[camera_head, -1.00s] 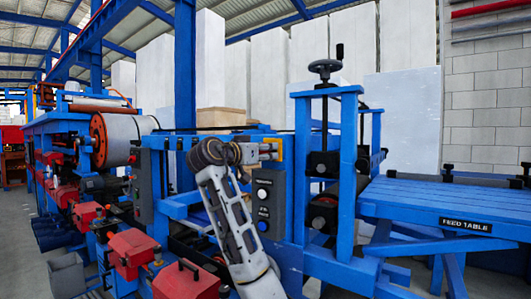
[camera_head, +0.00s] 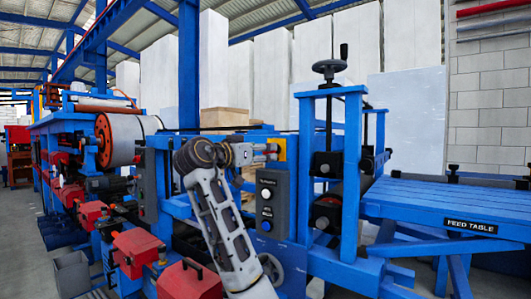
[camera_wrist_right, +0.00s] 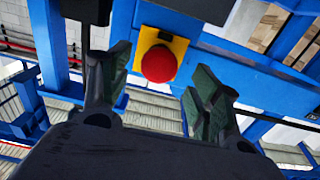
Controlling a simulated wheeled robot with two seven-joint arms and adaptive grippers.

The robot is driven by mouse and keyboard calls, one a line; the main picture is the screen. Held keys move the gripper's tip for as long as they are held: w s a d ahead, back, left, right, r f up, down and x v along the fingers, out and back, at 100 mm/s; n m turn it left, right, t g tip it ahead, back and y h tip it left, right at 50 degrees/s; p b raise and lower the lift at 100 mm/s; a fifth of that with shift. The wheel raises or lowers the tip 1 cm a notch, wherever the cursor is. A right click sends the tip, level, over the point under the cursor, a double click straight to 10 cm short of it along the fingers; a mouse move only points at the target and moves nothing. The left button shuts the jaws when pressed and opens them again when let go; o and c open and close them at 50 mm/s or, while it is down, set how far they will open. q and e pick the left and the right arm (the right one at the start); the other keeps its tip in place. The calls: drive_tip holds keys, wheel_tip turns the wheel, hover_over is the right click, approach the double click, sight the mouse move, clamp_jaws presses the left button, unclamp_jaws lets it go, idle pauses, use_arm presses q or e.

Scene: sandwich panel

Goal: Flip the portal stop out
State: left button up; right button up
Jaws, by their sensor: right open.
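The portal stop is a red mushroom button (camera_wrist_right: 158,64) on a yellow plate (camera_wrist_right: 181,43), fixed to a blue beam in the right wrist view. In the head view the yellow plate (camera_head: 282,144) shows at the top of the portal's left side, and my gripper hides the button. My right gripper (camera_head: 271,152) comes to it from the left. Its two fingers (camera_wrist_right: 160,84) are open and spread to either side of the button in the wrist view, with nothing held. I cannot tell whether they touch it. My left gripper is out of view.
A grey control box (camera_head: 271,205) with several buttons hangs just below the yellow plate. Blue portal posts (camera_head: 305,170) and a handwheel (camera_head: 329,67) stand to the right, then the feed table (camera_head: 450,205). Red machine units (camera_head: 137,250) line the lower left.

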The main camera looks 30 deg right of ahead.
drive_tip(key=v, duration=0.8)
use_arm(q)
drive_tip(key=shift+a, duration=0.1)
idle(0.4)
